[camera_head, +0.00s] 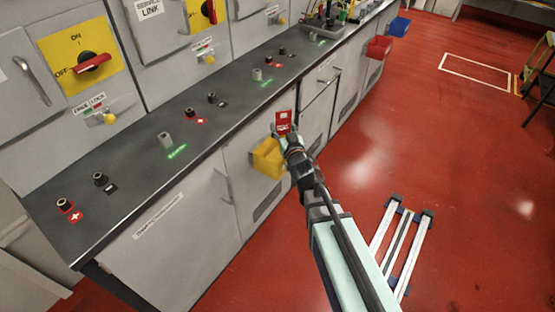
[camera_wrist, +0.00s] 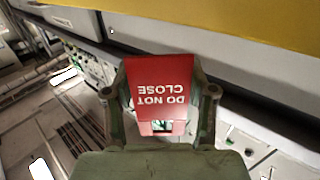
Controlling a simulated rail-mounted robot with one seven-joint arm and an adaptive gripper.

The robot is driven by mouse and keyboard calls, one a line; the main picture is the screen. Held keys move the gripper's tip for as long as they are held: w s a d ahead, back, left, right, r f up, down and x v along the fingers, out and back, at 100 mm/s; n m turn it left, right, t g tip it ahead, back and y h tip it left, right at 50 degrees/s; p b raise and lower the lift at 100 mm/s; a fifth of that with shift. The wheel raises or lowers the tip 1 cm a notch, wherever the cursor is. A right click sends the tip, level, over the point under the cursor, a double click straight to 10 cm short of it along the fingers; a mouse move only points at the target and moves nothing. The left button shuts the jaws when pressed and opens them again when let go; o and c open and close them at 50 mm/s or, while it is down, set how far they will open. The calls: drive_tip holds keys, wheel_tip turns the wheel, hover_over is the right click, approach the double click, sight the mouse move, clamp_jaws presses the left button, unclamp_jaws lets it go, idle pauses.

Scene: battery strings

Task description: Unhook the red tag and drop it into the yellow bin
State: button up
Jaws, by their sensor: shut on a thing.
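The red tag (camera_head: 283,121) is in my gripper (camera_head: 286,139), raised near the cabinet front in the head view. In the wrist view the tag (camera_wrist: 160,88) sits between the two fingers of my gripper (camera_wrist: 163,92), and its "DO NOT CLOSE" lettering reads upside down. My gripper is shut on the tag, which hangs on no hook that I can see. The yellow bin (camera_head: 268,158) is on the cabinet front, just below and left of the tag in the head view. I cannot tell whether the tag is directly over its opening.
The dark counter (camera_head: 150,150) with several terminals and posts runs along the cabinets. A red bin (camera_head: 379,48) and a blue bin (camera_head: 399,26) hang farther along. A yellow surface (camera_wrist: 230,18) crosses the top of the wrist view. Red floor (camera_head: 440,170) is open at right.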

sight(284, 112)
wheel_tip(284, 112, down, 3)
drive_tip(key=shift+f+b, duration=0.15)
drive_tip(key=shift+b, duration=0.9)
drive_tip(key=o, duration=1.2)
drive_tip(key=shift+o, duration=0.2)
drive_tip(key=shift+r, duration=4.95)
drive_tip(key=shift+d, duration=0.1)
